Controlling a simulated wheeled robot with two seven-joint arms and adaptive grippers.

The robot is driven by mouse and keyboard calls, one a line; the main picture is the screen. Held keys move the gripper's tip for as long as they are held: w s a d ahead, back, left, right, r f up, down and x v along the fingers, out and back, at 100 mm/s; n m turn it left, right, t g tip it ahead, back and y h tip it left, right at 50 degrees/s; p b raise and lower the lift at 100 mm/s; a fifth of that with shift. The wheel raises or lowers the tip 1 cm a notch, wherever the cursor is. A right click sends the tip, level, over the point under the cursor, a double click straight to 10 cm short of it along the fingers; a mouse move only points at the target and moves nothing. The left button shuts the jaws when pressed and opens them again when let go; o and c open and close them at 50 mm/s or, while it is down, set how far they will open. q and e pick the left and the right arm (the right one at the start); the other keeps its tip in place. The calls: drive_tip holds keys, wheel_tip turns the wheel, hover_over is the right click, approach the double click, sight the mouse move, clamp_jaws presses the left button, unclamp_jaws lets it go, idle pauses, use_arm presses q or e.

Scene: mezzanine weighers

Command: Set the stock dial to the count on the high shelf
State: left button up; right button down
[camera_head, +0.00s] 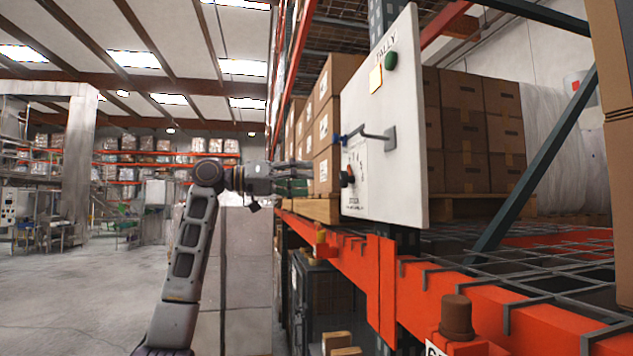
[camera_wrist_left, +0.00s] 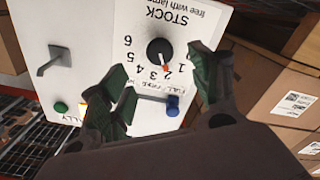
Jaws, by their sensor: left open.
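The stock dial is a black knob (camera_wrist_left: 160,51) with an orange-red pointer, on a white panel (camera_head: 405,105). In the left wrist view, numbers 1 to 6 run around it, and the pointer is near 1 and 2; I cannot tell exactly which. The knob also shows edge-on in the head view (camera_head: 346,179). My left gripper (camera_head: 307,180) is open and empty, left of the knob and facing it, apparently apart. In the left wrist view its green-padded fingers (camera_wrist_left: 155,75) spread below and beside the dial. Stacked cartons (camera_head: 326,125) stand on a pallet behind the panel. My right gripper is out of view.
An orange rack beam (camera_head: 380,270) runs below. Open floor (camera_head: 80,300) lies left.

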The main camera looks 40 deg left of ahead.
use_arm(q)
drive_tip(key=shift+v, duration=0.9)
